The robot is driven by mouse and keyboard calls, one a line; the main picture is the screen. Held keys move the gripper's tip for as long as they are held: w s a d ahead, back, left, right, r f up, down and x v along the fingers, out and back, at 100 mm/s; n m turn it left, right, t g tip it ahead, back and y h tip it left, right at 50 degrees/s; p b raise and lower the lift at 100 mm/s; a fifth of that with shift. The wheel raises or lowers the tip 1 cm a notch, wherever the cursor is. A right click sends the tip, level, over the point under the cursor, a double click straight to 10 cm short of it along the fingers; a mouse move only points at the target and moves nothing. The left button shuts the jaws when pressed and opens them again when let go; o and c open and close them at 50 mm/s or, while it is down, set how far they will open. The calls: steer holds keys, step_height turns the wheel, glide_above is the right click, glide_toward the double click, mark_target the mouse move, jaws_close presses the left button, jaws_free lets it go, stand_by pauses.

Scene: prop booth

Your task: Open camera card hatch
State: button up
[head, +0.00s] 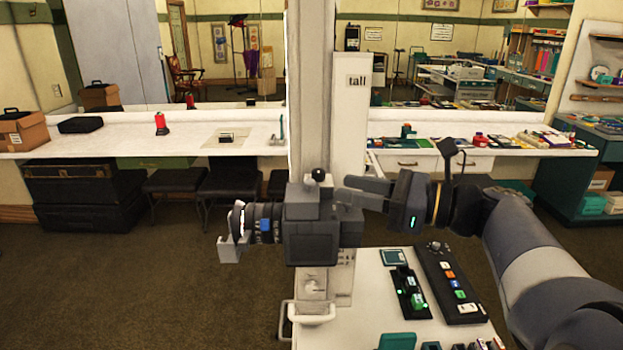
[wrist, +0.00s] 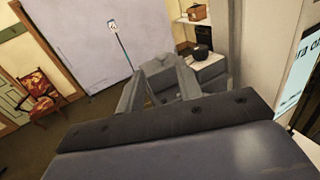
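The camera (head: 312,228) is a dark grey boxy body with a ringed lens pointing left and a black knob on top, in the middle of the head view. In the wrist view its grey body (wrist: 208,76) shows just beyond my fingertips. My gripper (head: 345,189) is at the camera's upper right side, with its two fingers pointing left towards it. The fingers are apart with a gap between them, and nothing shows held; I cannot tell whether a fingertip touches the camera. The card hatch cannot be made out in either view.
A white cart (head: 365,315) with a dark button panel (head: 450,283) and small coloured items lies below my arm. A white post labelled "tall" (head: 350,120) stands behind the camera. A cluttered counter (head: 480,143) runs along the back. Carpet is clear at left.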

mark_target(310, 181)
steer(key=p+x, duration=0.1)
steer(key=x, duration=0.7)
steer(key=shift+w, duration=0.1)
jaws_close()
stand_by(0.4)
